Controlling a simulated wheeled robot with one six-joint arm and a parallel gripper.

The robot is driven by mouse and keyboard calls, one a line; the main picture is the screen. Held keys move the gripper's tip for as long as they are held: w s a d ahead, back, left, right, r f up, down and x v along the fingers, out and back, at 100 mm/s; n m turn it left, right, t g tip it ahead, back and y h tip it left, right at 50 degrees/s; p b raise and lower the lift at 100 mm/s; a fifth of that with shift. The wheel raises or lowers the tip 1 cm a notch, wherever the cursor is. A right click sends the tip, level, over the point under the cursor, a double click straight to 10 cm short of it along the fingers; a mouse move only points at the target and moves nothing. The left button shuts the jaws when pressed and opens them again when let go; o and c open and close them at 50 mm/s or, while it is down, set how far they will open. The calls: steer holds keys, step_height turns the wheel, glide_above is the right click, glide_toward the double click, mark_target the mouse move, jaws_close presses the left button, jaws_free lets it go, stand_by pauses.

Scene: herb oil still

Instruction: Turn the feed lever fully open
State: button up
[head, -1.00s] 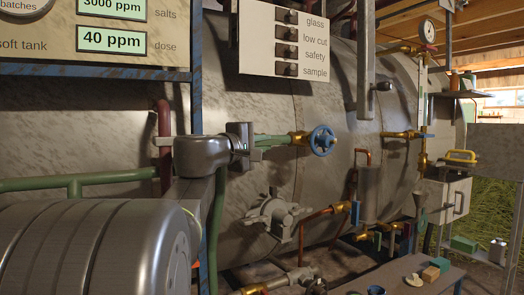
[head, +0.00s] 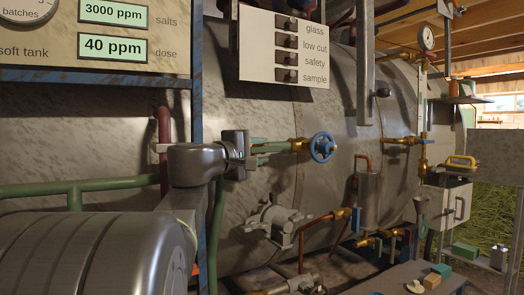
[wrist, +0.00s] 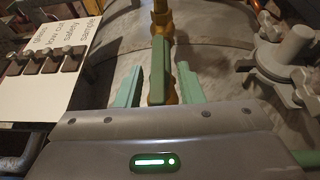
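A green bar (wrist: 160,70) on a brass fitting looks like the feed lever. In the wrist view it stands upright in the middle, in line with the brass pipe behind it. My gripper (wrist: 159,88) has its two pale green fingers apart, one on each side of the bar, with a narrow gap on both sides. In the head view my gripper (head: 263,152) reaches right beside the brass valve with the blue handwheel (head: 322,147), in front of the tank. The bar is partly hidden there by the fingers.
A white switch panel (head: 284,50) hangs above my gripper, and a grey flanged fitting (head: 273,222) sits below it. A blue post (head: 197,100) stands just left. Copper pipes and a low bench (head: 400,278) are at the lower right.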

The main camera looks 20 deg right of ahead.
steer(key=p+v, duration=0.2)
steer(key=v, duration=1)
steer(key=shift+a, duration=0.15)
stand_by(1.4)
